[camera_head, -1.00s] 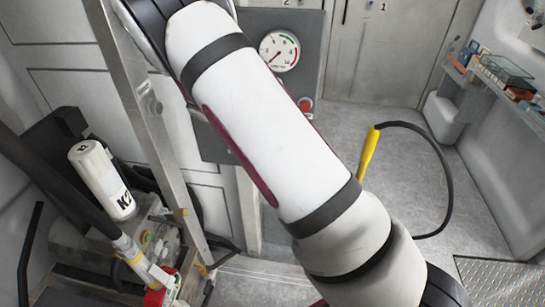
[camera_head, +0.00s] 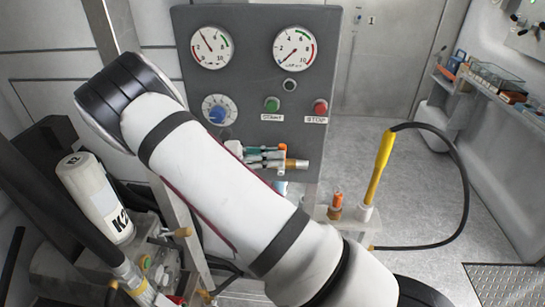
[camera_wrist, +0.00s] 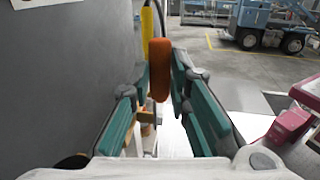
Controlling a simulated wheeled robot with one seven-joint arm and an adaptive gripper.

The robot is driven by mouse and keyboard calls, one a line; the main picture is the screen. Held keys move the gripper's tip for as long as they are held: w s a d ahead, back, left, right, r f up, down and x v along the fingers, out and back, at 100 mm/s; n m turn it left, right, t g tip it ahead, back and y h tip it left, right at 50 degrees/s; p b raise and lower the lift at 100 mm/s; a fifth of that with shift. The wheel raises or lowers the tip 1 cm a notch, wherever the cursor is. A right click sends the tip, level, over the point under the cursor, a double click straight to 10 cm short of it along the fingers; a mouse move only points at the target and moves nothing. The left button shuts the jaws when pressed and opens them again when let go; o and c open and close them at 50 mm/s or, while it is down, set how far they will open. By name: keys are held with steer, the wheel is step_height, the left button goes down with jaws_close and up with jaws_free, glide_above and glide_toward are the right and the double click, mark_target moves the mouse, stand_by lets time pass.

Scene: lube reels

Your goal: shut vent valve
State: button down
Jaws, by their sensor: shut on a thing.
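A small orange handle (camera_head: 283,147) shows beside a brass fitting (camera_head: 297,164) at the lower edge of the grey gauge panel (camera_head: 255,90); it looks like the vent valve, though no label is readable. My gripper (camera_head: 273,156), with grey and teal fingers, reaches it from the left, partly hidden behind my white arm. In the wrist view, my gripper (camera_wrist: 161,80) has its teal-padded fingers on either side of the upright orange handle (camera_wrist: 159,68), closed on it at the tips. The handle's lower part and the valve body are mostly hidden there.
The panel carries two gauges, a blue knob (camera_head: 217,114), a green START button (camera_head: 272,104) and a red STOP button (camera_head: 320,107). A yellow grip (camera_head: 380,168) with a black hose stands to the right. A white canister (camera_head: 93,195) stands left. Floor behind the hose is clear.

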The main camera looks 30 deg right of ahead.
steer(key=shift+a+f, duration=0.1)
stand_by(0.5)
steer(key=c, duration=1.5)
jaws_free()
steer(key=shift+w, duration=0.1)
